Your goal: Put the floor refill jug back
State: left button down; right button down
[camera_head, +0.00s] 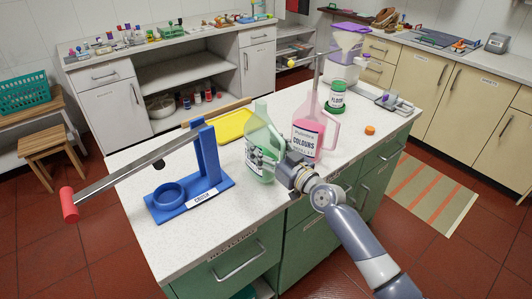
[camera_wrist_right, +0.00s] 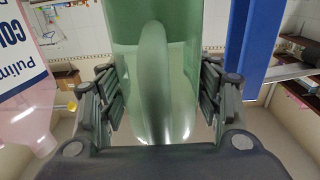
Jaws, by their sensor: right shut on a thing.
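A pale green see-through jug (camera_head: 259,158) with a handle and a white label stands upright at the island's near side. The label is too small to read in the head view. My right gripper (camera_head: 284,171) is shut on it from the right. In the wrist view the fingers of my right gripper (camera_wrist_right: 155,100) lie on both sides of the green jug (camera_wrist_right: 155,45). I cannot tell whether its base touches the worktop. A pink jug (camera_head: 309,128) labelled "COLOURS" stands just right of it and also shows in the wrist view (camera_wrist_right: 28,85). My left gripper is not in view.
A blue crusher stand (camera_head: 212,160) with a long red-ended lever is close left of the green jug. A yellow board (camera_head: 236,126) lies behind. A green-lidded tub (camera_head: 337,97) and an orange cap (camera_head: 370,130) are to the right. An open shelf unit (camera_head: 180,75) stands at the back.

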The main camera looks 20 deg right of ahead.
jog(key=shift+d+f, duration=0.1)
jog(key=shift+f, duration=0.95)
jog(key=shift+b, duration=0.3)
jog(key=shift+c, duration=2.4)
grip_release()
jog(key=shift+f, duration=0.15)
jog(key=shift+s, duration=0.1)
jog(key=b+v, duration=0.2)
jog(key=v, duration=1)
